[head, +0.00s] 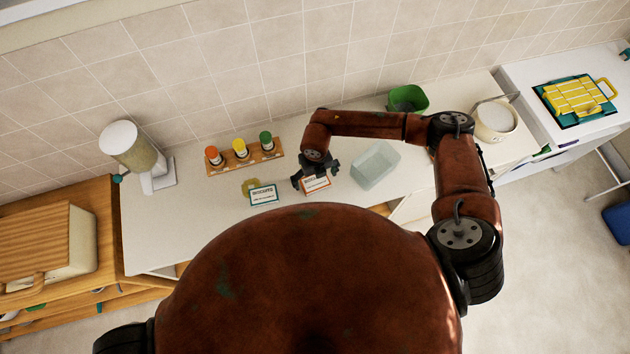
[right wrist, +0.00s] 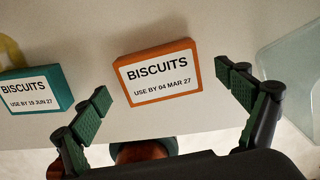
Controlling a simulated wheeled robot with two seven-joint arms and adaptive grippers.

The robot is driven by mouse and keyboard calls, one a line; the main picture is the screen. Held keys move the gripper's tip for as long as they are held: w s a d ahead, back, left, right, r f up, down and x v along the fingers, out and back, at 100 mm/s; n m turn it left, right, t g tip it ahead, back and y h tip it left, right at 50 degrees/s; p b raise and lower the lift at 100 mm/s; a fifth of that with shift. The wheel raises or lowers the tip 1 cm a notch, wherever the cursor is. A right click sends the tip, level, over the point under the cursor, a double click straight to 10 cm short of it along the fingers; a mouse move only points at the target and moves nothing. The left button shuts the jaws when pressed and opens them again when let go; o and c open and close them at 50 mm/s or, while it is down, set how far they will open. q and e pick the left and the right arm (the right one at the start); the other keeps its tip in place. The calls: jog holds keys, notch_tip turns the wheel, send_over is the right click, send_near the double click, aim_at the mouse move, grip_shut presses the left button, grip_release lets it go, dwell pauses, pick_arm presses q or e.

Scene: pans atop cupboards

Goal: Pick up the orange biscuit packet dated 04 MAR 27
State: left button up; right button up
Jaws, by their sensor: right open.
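The orange biscuit packet (right wrist: 157,73) lies in the right wrist view with its label reading BISCUITS, USE BY 04 MAR 27. It also shows in the head view (head: 317,184) on the white counter, partly hidden by my right gripper. My right gripper (head: 306,177) is open above it. In the right wrist view the two fingers (right wrist: 165,103) stand apart on either side of the packet's lower part, not touching it. A teal biscuit packet (right wrist: 34,90), dated 15 JUN 27, lies to its left; the head view shows it too (head: 263,194). My left gripper is not in view.
A clear plastic tub (head: 375,165) stands close to the right of the orange packet. A wooden rack (head: 245,159) with three coloured-top jars is behind, left. A yellowish object (head: 249,186) lies behind the teal packet. A dispenser (head: 135,150) stands at the left; a green tub (head: 407,98) is at the back.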

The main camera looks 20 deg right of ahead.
jog(key=shift+f, duration=0.35)
jog(key=shift+c, duration=0.2)
jog(key=c, duration=1.3)
